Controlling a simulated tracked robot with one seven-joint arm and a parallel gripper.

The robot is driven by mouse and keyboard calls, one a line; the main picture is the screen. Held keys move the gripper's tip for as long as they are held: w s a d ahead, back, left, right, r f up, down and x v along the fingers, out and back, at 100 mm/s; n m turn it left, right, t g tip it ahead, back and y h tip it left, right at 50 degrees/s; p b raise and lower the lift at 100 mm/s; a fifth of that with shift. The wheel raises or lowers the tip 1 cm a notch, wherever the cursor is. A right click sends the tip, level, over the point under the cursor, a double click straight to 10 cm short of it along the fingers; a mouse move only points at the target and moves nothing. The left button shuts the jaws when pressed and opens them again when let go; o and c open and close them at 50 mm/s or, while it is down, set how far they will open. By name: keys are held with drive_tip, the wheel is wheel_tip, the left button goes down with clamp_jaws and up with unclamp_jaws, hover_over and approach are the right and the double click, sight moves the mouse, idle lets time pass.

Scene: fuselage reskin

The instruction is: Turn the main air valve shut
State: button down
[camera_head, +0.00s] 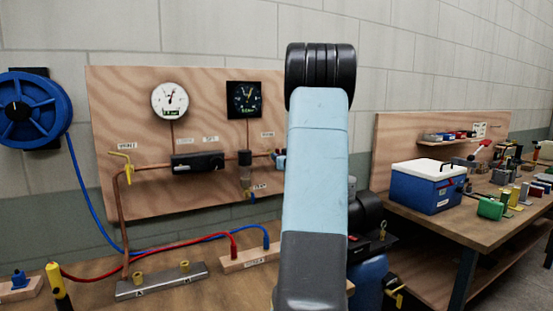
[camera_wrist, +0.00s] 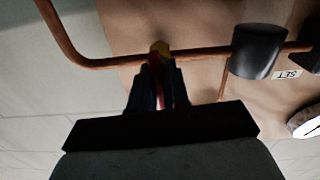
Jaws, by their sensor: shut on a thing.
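The main air valve shows in the wrist view as a brass body (camera_wrist: 160,47) on the copper pipe (camera_wrist: 105,62), with a red lever (camera_wrist: 155,74). My gripper (camera_wrist: 158,66) is shut on the red lever, one dark finger on each side of it. The lever points away from the pipe toward my palm, roughly square to the pipe in this view. In the head view my arm hides the valve and most of my gripper; only a small part shows at the arm's left edge, by the pipe's right end.
A yellow-handled valve (camera_head: 121,155) sits at the pipe's left end. A dark regulator (camera_head: 197,162) and a filter bowl (camera_head: 245,172) lie along the pipe. A white gauge (camera_head: 170,101) and a black gauge (camera_head: 244,99) hang above. Red and blue hoses cross the bench below.

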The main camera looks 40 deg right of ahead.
drive_tip(key=shift+f+m, duration=0.3)
drive_tip(key=shift+m, duration=0.3)
drive_tip(key=c, duration=1.4)
unclamp_jaws()
drive_tip(key=shift+c, duration=0.2)
drive_tip(key=shift+o, duration=1.2)
drive_tip(key=shift+r, duration=0.15)
drive_tip(key=v, duration=1.3)
drive_tip(key=shift+s, duration=0.35)
